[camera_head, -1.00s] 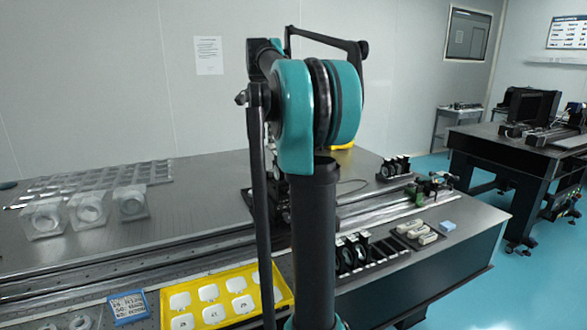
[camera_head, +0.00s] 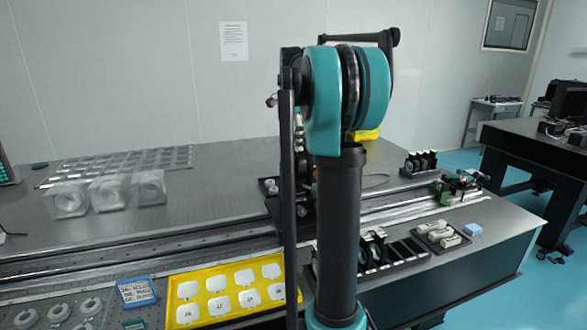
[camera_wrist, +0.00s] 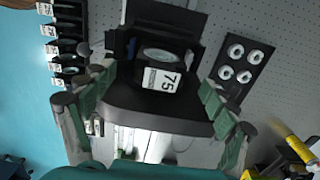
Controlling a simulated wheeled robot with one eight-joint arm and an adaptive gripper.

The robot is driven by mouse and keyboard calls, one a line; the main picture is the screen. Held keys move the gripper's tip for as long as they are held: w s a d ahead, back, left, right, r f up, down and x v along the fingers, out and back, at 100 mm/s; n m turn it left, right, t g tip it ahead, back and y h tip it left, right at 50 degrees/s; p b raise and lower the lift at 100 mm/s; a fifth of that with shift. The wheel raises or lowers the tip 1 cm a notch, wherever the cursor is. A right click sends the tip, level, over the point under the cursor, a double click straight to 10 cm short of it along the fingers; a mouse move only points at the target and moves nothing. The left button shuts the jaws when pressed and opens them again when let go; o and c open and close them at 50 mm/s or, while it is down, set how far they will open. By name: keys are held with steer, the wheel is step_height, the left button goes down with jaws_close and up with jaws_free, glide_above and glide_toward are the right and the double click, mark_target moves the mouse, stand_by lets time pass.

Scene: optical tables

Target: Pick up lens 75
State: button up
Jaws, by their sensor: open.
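Lens 75 (camera_wrist: 161,55) is a round glass lens in a black mount with a white label reading "75", in the upper middle of the wrist view. My gripper (camera_wrist: 158,80) is open, its green fingers spread to the left and right of the lens mount. The mount and its dark holder lie between and beyond the fingers; I cannot tell whether a finger touches them. In the head view my arm hides the gripper and this lens.
In the wrist view, a black rack of labelled lenses (camera_wrist: 66,52) stands at left and a black plate with white round parts (camera_wrist: 240,63) at right. In the head view, a yellow tray (camera_head: 220,312) and a blue label box (camera_head: 137,292) lie at front left.

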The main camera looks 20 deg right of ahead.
mark_target(293, 158)
steer(key=shift+w+f, duration=0.1)
steer(key=shift+f, duration=3.05)
steer(key=shift+c, duration=0.6)
steer(key=c, duration=1.3)
steer(key=shift+r, duration=0.1)
